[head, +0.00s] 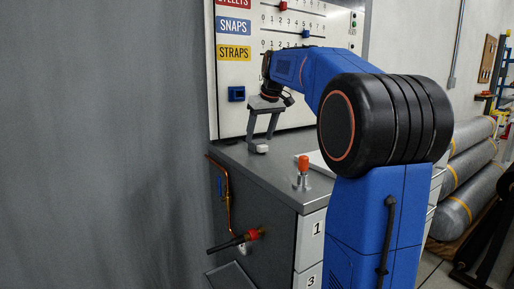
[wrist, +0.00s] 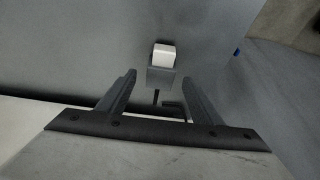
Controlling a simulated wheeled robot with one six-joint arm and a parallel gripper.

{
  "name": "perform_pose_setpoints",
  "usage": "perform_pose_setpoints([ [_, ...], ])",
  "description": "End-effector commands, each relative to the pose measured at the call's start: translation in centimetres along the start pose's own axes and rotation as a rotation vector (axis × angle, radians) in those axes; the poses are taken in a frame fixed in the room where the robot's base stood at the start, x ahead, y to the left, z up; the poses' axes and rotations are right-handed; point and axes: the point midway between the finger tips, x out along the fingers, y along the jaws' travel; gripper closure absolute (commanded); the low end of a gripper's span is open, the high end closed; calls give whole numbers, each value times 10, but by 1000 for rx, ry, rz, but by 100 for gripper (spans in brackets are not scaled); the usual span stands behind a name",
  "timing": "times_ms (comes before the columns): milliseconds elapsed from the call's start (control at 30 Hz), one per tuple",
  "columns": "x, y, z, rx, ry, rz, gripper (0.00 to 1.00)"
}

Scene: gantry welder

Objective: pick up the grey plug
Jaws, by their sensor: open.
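The grey plug (head: 258,149) is a small pale block on the grey cabinet top, near its back left. In the wrist view the plug (wrist: 163,56) shows a whitish face and a darker grey side, just beyond the fingertips. My gripper (head: 261,138) points down over it with its two fingers apart. In the wrist view my gripper (wrist: 158,78) is open and nothing is held between the fingers. Whether a fingertip touches the plug cannot be told.
A copper pipe (head: 227,208) runs down the cabinet's left side. A grey curtain (head: 100,150) hangs left.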

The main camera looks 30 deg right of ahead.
Motion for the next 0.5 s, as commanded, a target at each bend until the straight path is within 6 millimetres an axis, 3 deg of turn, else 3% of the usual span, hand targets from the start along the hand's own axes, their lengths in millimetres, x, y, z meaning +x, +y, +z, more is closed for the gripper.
perform_pose_setpoints([
  [200,28,-1,1,0,-2,-1,41],
  [500,33,-1,1,0,0,0,41],
])
